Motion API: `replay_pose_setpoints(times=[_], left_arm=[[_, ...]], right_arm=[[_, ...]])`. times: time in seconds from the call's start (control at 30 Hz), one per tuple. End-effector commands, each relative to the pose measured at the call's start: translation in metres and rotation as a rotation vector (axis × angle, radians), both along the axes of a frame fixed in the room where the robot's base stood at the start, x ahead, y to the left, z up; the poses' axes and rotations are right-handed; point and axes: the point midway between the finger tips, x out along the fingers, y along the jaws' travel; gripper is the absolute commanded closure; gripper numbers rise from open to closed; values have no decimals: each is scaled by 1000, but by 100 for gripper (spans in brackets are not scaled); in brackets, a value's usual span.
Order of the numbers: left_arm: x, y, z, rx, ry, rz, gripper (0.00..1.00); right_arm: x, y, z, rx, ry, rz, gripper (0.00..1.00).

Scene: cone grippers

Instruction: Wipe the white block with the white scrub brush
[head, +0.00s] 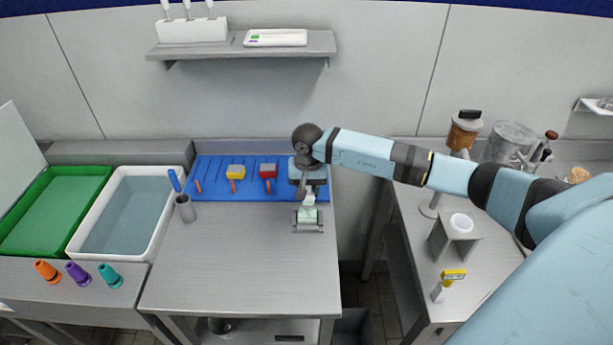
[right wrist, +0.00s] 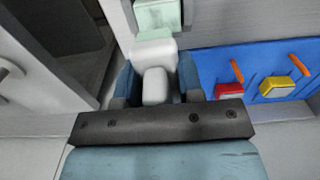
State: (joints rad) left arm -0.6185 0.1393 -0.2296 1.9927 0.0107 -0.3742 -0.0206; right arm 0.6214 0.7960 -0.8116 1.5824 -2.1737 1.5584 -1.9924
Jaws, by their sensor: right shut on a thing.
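My right gripper (head: 308,182) is shut on a white piece, which looks like the white scrub brush (right wrist: 153,52). The brush stands between the blue fingers in the right wrist view and reaches down below the gripper in the head view. Just beyond it is a pale mint-white block (right wrist: 158,15), which looks like the white block. In the head view this block (head: 309,217) sits in a grey holder (head: 308,228) on the steel table. The brush overlaps the block's top edge in the picture; I cannot tell whether they touch. My left gripper is not in view.
A blue mat (head: 215,165) holds a yellow brush (head: 235,171) and a red brush (head: 268,170). A grey cup (head: 185,208) with a blue-handled tool stands left. The table front (head: 240,270) is clear. A gap separates the table from the right counter (head: 400,230).

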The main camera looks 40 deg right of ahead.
Motion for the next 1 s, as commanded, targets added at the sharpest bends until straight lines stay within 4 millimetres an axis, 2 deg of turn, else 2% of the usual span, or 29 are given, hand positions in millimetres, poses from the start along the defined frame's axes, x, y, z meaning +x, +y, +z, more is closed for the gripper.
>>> replay_pose_setpoints(times=[0.1,0.4,1.0], left_arm=[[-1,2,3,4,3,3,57],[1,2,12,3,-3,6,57],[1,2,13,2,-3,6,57]], right_arm=[[1,-1,14,-1,-3,-5,88],[0,-4,36,-1,-1,-16,88],[0,-3,37,0,0,-18,88]])
